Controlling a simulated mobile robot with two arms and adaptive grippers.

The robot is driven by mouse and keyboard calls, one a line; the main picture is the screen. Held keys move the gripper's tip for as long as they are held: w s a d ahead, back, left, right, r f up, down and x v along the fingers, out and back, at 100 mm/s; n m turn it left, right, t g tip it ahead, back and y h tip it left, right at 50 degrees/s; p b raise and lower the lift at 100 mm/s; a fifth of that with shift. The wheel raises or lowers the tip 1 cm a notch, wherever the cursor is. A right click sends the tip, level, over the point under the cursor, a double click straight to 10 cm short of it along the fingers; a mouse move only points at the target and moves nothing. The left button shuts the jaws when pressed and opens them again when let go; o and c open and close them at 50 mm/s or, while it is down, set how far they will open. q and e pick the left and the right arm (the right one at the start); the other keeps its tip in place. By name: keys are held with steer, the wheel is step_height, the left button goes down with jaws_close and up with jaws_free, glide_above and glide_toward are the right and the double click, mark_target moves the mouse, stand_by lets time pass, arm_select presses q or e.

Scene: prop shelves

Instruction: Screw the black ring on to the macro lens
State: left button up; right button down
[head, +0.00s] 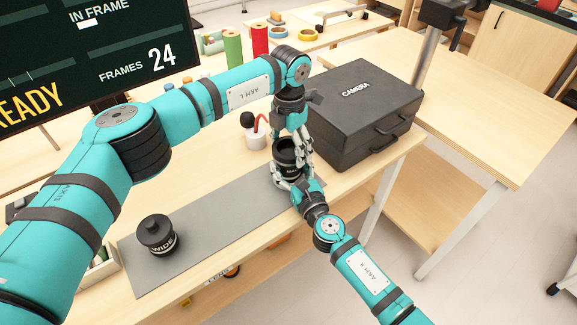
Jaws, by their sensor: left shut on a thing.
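The macro lens (289,171) is a black cylinder with pale lettering, partly hidden by fingers, upright at the far right end of the grey mat (215,213). The black ring (285,146) shows as a dark rim at its top; whether it sits level or is threaded is too small to tell. My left gripper (296,147) comes down from above and is shut on the ring. My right gripper (285,180) reaches in from the lower right, its fingers low around the lens; how tightly they close is hidden.
A capped black lens marked WIDE (158,236) stands at the mat's near left end. A black camera case (358,112) stands close to the right of my grippers. A white pot with a red and black item (256,136) is just behind. The mat's middle is clear.

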arm_select(q)
steer(key=m, duration=1.5)
steer(key=o, duration=1.3)
step_height(320, 180, up, 12)
steer(key=shift+f, duration=0.1)
